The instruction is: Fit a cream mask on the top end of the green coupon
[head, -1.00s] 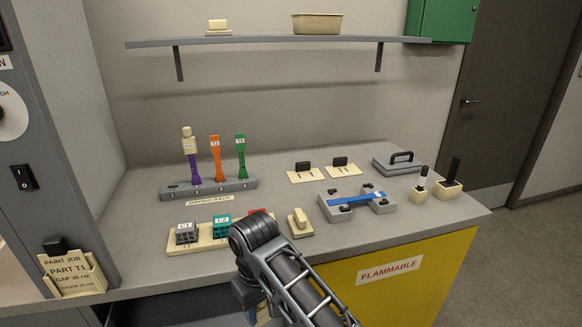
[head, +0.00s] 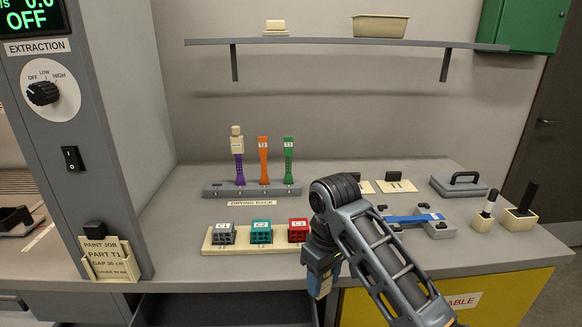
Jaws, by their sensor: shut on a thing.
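The green coupon (head: 288,158) stands upright at the right end of the grey drying rack (head: 215,190). Its top end is bare. An orange coupon (head: 264,155) stands in the middle, and a purple coupon (head: 239,168) stands at the left. A cream mask (head: 237,141) sits on the top of the purple coupon. My gripper (head: 320,285) points down in front of the bench, below and right of the rack, apart from the green coupon. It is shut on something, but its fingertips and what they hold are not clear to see.
A cream tray (head: 270,245) holds grey, teal and red blocks in front of the rack. A blue bar (head: 412,218) lies in a grey fixture on the right, partly behind my arm. Cream plates (head: 398,186) lie behind it. A shelf (head: 340,42) runs above.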

